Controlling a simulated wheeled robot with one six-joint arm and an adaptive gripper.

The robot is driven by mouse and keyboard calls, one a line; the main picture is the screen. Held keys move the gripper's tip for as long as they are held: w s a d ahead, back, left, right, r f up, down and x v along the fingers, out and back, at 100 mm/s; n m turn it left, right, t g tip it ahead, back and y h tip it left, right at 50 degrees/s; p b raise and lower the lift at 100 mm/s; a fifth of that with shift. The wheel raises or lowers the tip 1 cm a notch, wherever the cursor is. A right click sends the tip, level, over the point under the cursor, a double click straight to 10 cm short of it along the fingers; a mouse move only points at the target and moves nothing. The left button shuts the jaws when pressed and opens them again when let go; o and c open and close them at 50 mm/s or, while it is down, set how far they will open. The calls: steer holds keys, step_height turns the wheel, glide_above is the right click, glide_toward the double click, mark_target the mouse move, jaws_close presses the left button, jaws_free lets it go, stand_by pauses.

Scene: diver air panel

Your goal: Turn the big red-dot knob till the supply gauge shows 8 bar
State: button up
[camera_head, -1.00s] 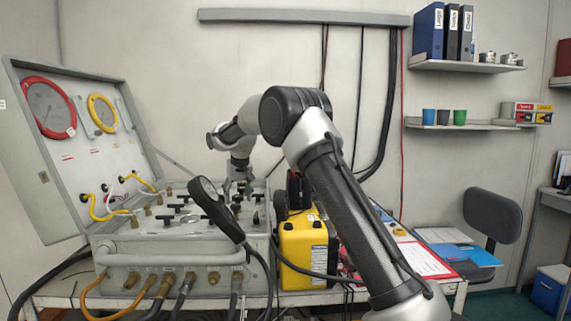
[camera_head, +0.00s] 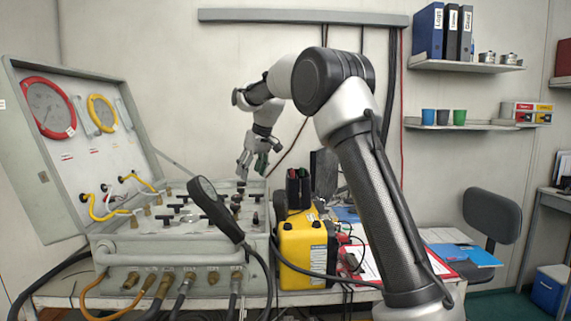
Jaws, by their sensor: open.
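The open grey air panel case (camera_head: 170,245) stands on the table at the left. Its deck carries several black T-handles and dark round knobs (camera_head: 236,197) towards the right; no red dot can be made out on any of them. A red-rimmed gauge (camera_head: 47,107) and a smaller yellow-rimmed gauge (camera_head: 102,113) sit in the raised lid. Their readings are too small to tell, and I cannot tell which is the supply gauge. My gripper (camera_head: 252,171) points down, open and empty, above the knobs at the deck's back right, apparently apart from them.
A yellow box (camera_head: 304,252) stands right of the case, with hoses in front. A clipboard and blue folders (camera_head: 470,255) lie farther right. The air above the deck is mostly free.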

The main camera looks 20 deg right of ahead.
steer(key=shift+m+h, duration=0.3)
steer(key=shift+m, duration=0.5)
steer(key=s+d+r, duration=0.1)
steer(key=s, duration=0.4)
steer(key=s+d+r, duration=0.2)
steer(key=s, duration=0.3)
steer(key=s+d+r, duration=0.1)
steer(key=s+d, duration=0.1)
steer(key=s, duration=0.3)
steer(key=shift+s+d+r, duration=0.1)
steer(key=shift+d+r, duration=0.05)
steer(key=shift+r, duration=0.25)
steer(key=shift+s+d, duration=0.1)
steer(key=shift+s, duration=0.35)
steer(key=shift+w, duration=0.1)
glide_toward(237, 196)
steer(key=f, duration=0.1)
steer(key=x, duration=0.7)
steer(key=shift+w+f, duration=0.25)
steer(key=shift+f, duration=0.1)
steer(key=c, duration=1)
